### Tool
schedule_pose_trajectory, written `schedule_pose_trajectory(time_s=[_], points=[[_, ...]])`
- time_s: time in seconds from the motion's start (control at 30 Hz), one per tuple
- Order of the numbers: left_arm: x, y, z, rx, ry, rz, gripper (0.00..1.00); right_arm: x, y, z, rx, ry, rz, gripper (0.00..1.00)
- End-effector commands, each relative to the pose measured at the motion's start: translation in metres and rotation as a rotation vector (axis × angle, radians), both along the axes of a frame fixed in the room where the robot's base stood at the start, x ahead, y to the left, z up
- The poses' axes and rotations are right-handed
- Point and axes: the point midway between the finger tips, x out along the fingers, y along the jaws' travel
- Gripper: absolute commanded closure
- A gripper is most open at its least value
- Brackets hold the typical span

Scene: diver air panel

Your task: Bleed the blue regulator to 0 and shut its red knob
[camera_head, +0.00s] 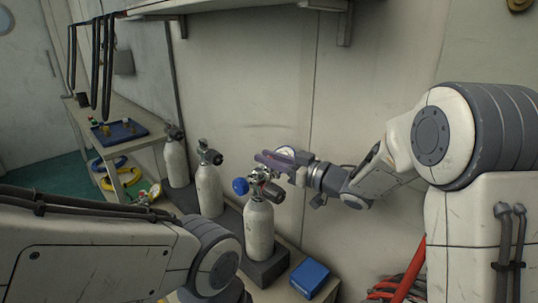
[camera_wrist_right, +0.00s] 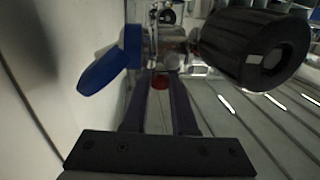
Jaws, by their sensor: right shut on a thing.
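The blue regulator (camera_head: 240,186) is fitted at the valve on top of the nearest white cylinder (camera_head: 259,232). In the right wrist view its blue part (camera_wrist_right: 104,72) shows at left, beside chrome fittings. The red knob (camera_wrist_right: 160,82) sits low between the fingers of my right gripper (camera_wrist_right: 163,78), which is shut on it. In the head view my right gripper (camera_head: 268,160) reaches in from the right at the valve and mostly hides the red knob. A pale round gauge (camera_head: 285,151) shows just behind the gripper; its needle is too small to read. My left gripper is out of view.
A large black knob (camera_wrist_right: 262,47) stands close right of the gripper. Two more white cylinders (camera_head: 208,190) (camera_head: 177,163) stand behind. A blue box (camera_head: 310,277) lies right of the nearest cylinder. A blue tray (camera_head: 119,133) is on the left bench. The wall is close behind.

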Motion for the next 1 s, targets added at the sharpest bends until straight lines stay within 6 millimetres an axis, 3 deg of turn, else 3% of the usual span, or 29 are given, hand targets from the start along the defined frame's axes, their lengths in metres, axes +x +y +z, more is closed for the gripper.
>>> schedule_pose_trajectory(time_s=[0.37, 0.4, 0.47, 0.5, 1.0], points=[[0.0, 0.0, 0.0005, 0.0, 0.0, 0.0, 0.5, 0.0001, 0.0002, 0.0019, 0.003, -0.004, 0.004, 1.0], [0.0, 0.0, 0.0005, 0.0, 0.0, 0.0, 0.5, 0.0001, 0.0002, 0.002, 0.003, -0.004, 0.004, 0.71], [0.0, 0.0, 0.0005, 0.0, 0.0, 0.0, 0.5, 0.0001, 0.0002, 0.002, 0.003, -0.004, 0.004, 0.48], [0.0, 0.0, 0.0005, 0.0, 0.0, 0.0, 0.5, 0.0001, 0.0002, 0.0019, 0.003, -0.004, 0.004, 0.44], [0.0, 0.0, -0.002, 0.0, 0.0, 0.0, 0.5, -0.0002, 0.0004, -0.0003, 0.001, -0.002, -0.006, 0.44]])
